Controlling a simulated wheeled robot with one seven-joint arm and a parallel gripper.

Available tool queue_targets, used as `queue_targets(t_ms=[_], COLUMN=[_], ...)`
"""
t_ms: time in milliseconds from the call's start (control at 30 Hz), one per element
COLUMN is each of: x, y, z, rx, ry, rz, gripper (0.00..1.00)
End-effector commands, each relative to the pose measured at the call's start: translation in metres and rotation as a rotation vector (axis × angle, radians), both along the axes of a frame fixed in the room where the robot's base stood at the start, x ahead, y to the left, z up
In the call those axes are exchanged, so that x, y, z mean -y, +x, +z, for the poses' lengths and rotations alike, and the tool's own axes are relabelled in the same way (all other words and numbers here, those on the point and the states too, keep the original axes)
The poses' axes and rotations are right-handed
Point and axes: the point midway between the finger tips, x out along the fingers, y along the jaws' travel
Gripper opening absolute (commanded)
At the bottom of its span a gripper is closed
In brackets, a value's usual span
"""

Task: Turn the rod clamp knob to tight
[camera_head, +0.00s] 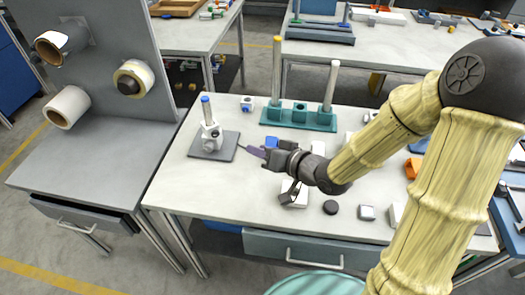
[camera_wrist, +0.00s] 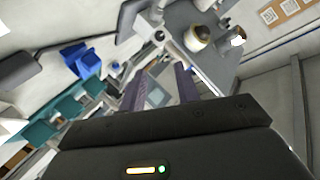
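The rod clamp (camera_head: 209,131) is a pale grey-white body on a short upright post with a blue top, standing on a dark square plate (camera_head: 226,148) at the table's left. Its knob is too small to make out clearly, and I cannot tell how it is turned. My gripper (camera_head: 258,152) is to the right of the clamp, apart from it, with its purple fingers pointing left towards it. In the wrist view the two purple fingers (camera_wrist: 161,88) stand apart with nothing held between them. A grey-white part, probably the clamp (camera_wrist: 158,30), shows beyond the fingertips.
A teal rack (camera_head: 300,122) with tall rods stands behind my gripper. A blue block (camera_head: 270,142) is close beside the gripper. A white device (camera_head: 293,194) and a black disc (camera_head: 330,207) lie nearer the front edge. A grey panel (camera_head: 108,50) with reels stands at the left.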

Motion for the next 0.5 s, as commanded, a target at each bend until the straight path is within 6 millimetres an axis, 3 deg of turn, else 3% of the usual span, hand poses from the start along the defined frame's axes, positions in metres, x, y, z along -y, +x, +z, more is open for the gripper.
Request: queue_targets(t_ms=[267, 367, 500], x=[0.003, 0.015, 0.053], y=[0.001, 0.004, 0.005], z=[-0.003, -0.014, -0.037], rx=[-0.004, -0.021, -0.084], ry=[-0.031, -0.12, -0.343], rz=[-0.01, -0.039, -0.123], gripper=[0.32, 0.32, 0.32])
